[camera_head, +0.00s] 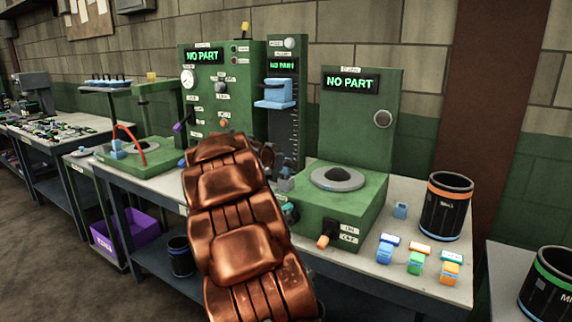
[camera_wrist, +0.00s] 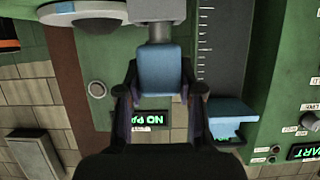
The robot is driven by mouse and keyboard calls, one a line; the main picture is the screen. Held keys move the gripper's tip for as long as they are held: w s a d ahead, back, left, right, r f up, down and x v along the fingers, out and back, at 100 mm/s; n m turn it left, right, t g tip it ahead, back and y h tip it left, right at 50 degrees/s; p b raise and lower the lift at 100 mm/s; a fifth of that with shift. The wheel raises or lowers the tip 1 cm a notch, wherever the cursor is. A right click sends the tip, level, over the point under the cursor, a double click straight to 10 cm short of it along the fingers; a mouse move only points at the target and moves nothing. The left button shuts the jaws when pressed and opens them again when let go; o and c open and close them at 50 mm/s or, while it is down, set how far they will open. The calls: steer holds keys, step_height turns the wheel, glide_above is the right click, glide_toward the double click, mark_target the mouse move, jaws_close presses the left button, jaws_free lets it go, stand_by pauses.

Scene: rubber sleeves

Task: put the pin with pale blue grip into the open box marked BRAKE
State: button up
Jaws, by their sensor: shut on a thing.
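In the wrist view my gripper (camera_wrist: 160,92) is shut on a pale blue block-shaped grip (camera_wrist: 158,68), with a finger on each side. A grey shaft and a wider grey piece extend from the grip to the picture's top edge; the far end is cut off. No box with a readable BRAKE mark shows in either view.
The gauge slide carries a blue carriage (camera_head: 275,92). An orange-rimmed black bin (camera_head: 447,205) and several small coloured pieces (camera_head: 417,258) are at right. A green-rimmed bin (camera_head: 548,285) is farther right; a purple box (camera_head: 127,231) is below.

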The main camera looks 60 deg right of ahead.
steer(key=shift+f+b, duration=0.7)
steer(key=o, duration=1.2)
steer(key=shift+o, duration=0.2)
steer(key=v, duration=1.2)
steer(key=shift+w, duration=0.1)
